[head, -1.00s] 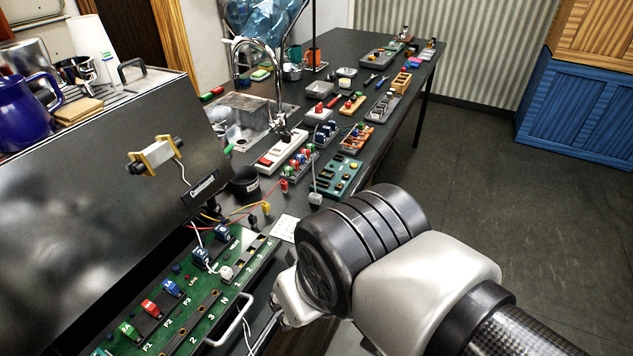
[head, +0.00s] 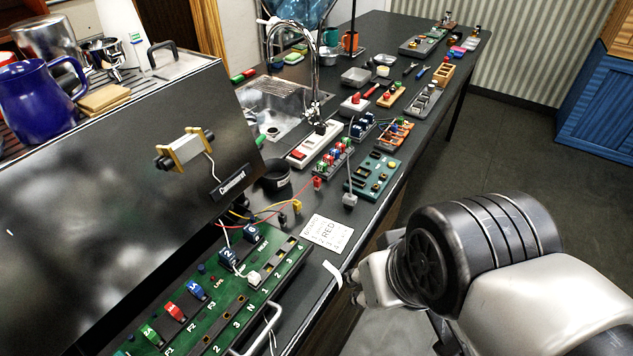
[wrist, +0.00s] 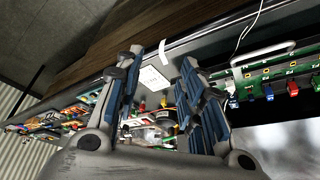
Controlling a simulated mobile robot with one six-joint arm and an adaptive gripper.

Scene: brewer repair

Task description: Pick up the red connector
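The red connector (head: 317,183) is a small red plug on the end of a thin red wire. It lies on the dark counter between the black cup and the green-blue board in the head view. In the wrist view a tiny red spot shows between my fingers, too small to identify surely. My gripper (wrist: 160,57) has its two fingers apart with nothing between them. In the head view my gripper (head: 362,286) is beside the counter's front edge, nearer and to the right of the red connector, well apart from it.
A yellow connector (head: 296,207) and a grey connector (head: 349,200) are close to the red one. A black cup (head: 277,180) stands behind. A white card (head: 328,232) and paper strip (head: 334,274) lie towards the front edge. The green fuse board (head: 225,300) has a raised metal handle.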

